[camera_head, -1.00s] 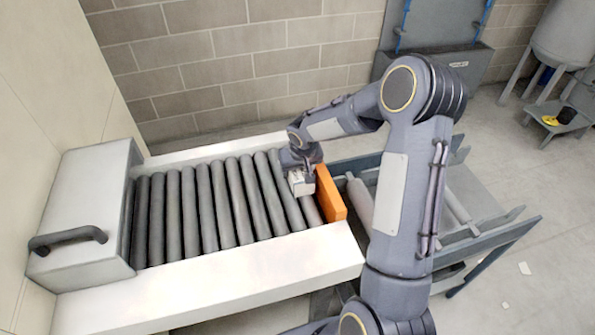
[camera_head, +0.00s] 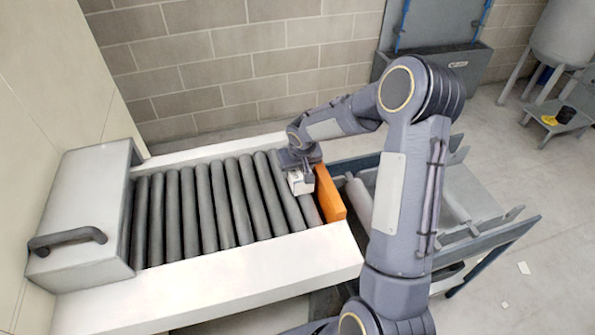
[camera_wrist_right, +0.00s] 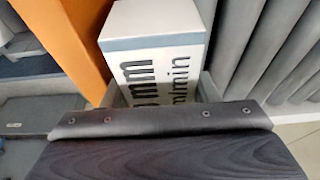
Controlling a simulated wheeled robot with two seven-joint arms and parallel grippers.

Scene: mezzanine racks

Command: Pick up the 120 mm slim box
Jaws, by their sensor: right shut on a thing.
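The slim box is a small white box (camera_head: 301,183) with a grey band, at the right end of the roller conveyor, just left of the orange end stop. In the right wrist view the box (camera_wrist_right: 158,50) shows large dark print, partly cut off by the gripper. My right gripper (camera_head: 300,172) reaches down over the box and is shut on it. In the right wrist view the gripper's dark body (camera_wrist_right: 165,120) covers the box's lower part, and the fingertips are mostly hidden. My left gripper is not in view.
The orange end stop (camera_head: 330,193) stands close to the box's right. Grey rollers (camera_head: 220,205) lie bare to the left, between white side rails (camera_head: 215,290). A grey housing with a dark handle (camera_head: 85,215) closes the left end. A blue-grey frame (camera_head: 480,240) stands at right.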

